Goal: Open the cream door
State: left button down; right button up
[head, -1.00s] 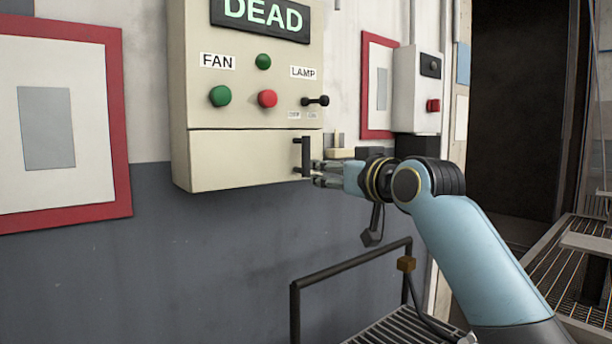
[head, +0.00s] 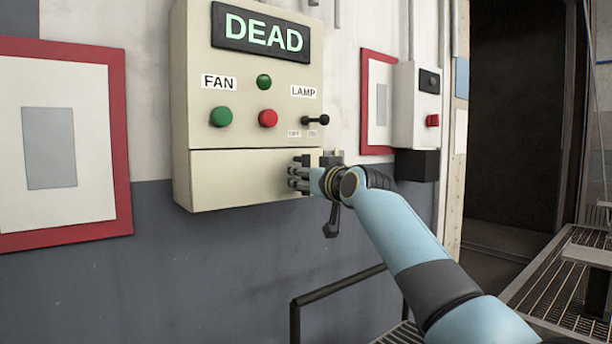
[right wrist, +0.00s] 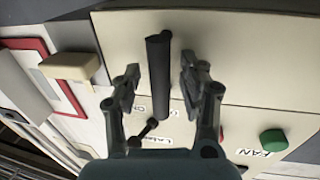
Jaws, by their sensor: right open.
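The cream door (head: 238,178) is the lower panel of the cream control box (head: 195,80) on the wall, and it looks shut. Its upright dark handle (right wrist: 159,75) shows clearly in the right wrist view. In the head view my right gripper largely covers the handle. My right gripper (head: 297,180) is at the right end of the door. In the right wrist view its fingers (right wrist: 160,84) are open, one on each side of the handle, with gaps visible. My left gripper is not in view.
Above the door are a green button (head: 221,116), a red button (head: 268,118) and a black lamp lever (head: 315,121). A smaller grey box (head: 405,105) hangs to the right. A dark railing (head: 335,288) stands below my right arm.

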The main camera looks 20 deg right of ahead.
grip_shut()
dwell(0.7)
